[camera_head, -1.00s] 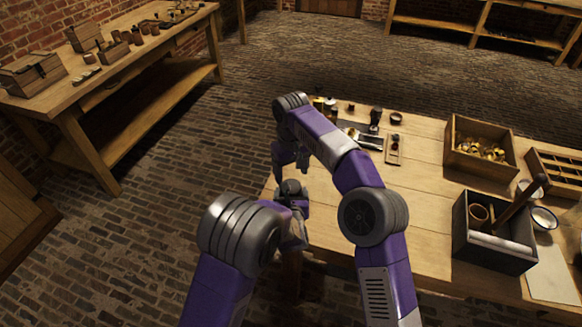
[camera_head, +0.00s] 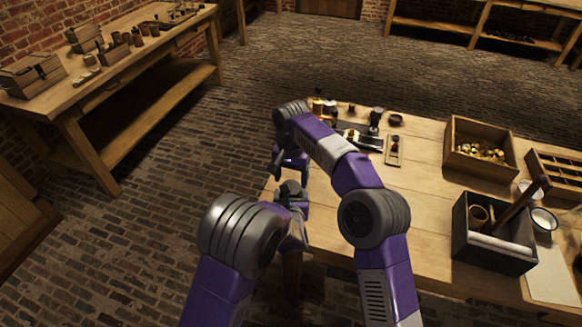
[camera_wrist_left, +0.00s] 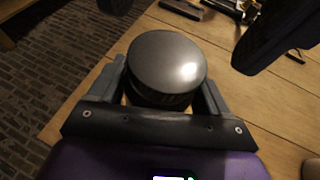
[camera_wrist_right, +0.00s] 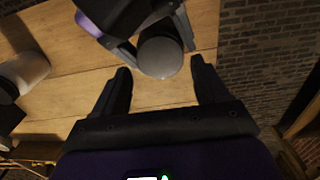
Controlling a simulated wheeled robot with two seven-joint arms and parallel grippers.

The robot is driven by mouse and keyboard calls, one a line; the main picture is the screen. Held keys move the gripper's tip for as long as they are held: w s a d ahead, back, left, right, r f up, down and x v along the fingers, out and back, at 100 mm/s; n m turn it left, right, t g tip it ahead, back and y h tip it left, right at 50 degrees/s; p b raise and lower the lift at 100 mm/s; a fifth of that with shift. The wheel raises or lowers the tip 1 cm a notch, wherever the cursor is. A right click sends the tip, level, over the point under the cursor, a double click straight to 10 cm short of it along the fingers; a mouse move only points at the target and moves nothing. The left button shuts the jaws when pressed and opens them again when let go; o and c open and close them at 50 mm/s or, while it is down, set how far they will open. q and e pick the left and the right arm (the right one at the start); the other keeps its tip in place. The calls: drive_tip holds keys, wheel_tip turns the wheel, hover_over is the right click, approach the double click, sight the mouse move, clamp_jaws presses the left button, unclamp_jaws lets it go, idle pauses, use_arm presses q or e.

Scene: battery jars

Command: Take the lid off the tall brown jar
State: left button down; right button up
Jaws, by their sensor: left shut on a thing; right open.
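A jar with a round, dark grey lid (camera_wrist_left: 167,62) stands between the fingers of my left gripper (camera_wrist_left: 165,92), which is shut on it below the lid. The lid also shows in the right wrist view (camera_wrist_right: 160,57) and in the head view (camera_head: 291,187). The jar's body is mostly hidden, so its colour and height cannot be told. My right gripper (camera_wrist_right: 160,72) is open and empty. Its two fingers point toward the lid, which shows just beyond and between the fingertips. In the left wrist view its dark fingers hang on either side above the lid.
The wooden table (camera_head: 420,215) carries an open crate of brass pieces (camera_head: 480,150), a dark tool caddy (camera_head: 495,235) and a divided tray (camera_head: 556,168). Small jars and tools (camera_head: 375,120) stand at its far side. The middle of the table is clear.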

sight(291, 187)
drive_tip(key=shift+f, duration=1.6)
drive_tip(key=c, duration=0.9)
drive_tip(key=n, duration=1.3)
drive_tip(key=shift+r+n, duration=0.1)
drive_tip(key=shift+n, duration=0.2)
